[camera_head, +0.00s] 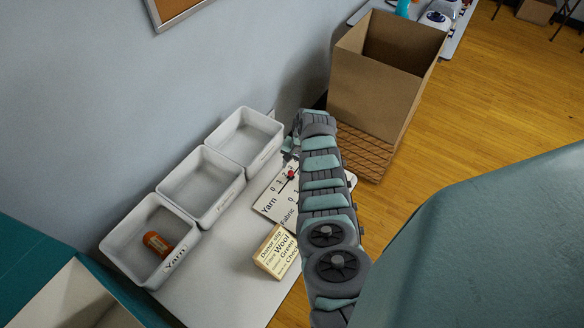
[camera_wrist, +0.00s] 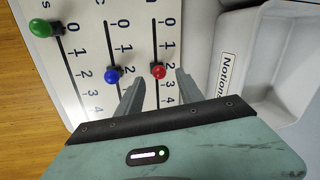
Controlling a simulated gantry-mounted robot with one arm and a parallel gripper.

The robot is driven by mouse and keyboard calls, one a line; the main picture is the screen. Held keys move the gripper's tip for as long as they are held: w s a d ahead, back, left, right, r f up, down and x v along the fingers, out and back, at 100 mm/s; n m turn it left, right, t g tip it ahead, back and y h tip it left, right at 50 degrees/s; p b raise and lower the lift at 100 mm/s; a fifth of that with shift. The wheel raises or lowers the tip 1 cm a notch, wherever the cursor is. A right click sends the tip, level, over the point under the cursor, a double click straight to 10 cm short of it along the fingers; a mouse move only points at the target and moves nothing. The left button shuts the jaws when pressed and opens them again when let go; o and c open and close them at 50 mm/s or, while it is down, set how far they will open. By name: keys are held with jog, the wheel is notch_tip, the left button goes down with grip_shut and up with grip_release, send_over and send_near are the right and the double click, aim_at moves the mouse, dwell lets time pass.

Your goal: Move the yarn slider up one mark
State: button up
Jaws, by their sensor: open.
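The slider board (camera_head: 264,209) lies on the table and carries the printed rows "Yarn" and "Fabric". The red knob (camera_head: 290,174) sits on the Yarn row. In the wrist view the red knob (camera_wrist: 158,71) stands at about the 2 mark, with 0 at the top of the picture and 4 toward my gripper. My gripper (camera_wrist: 158,86) is open, one finger on each side of the red knob's slot. The knob shows between the fingertips, with a gap on both sides. In the head view my arm hides most of the gripper and part of the board.
A blue knob (camera_wrist: 112,75) is close to the left finger; a green knob (camera_wrist: 40,28) is farther left. The Notions bin (camera_wrist: 228,60) is on the right.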

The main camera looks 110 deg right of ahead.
notch_tip(320, 180, up, 7)
jog(key=s+a, duration=0.1)
jog(key=shift+r, duration=0.15)
jog(key=shift+s, duration=0.1)
dwell(0.7)
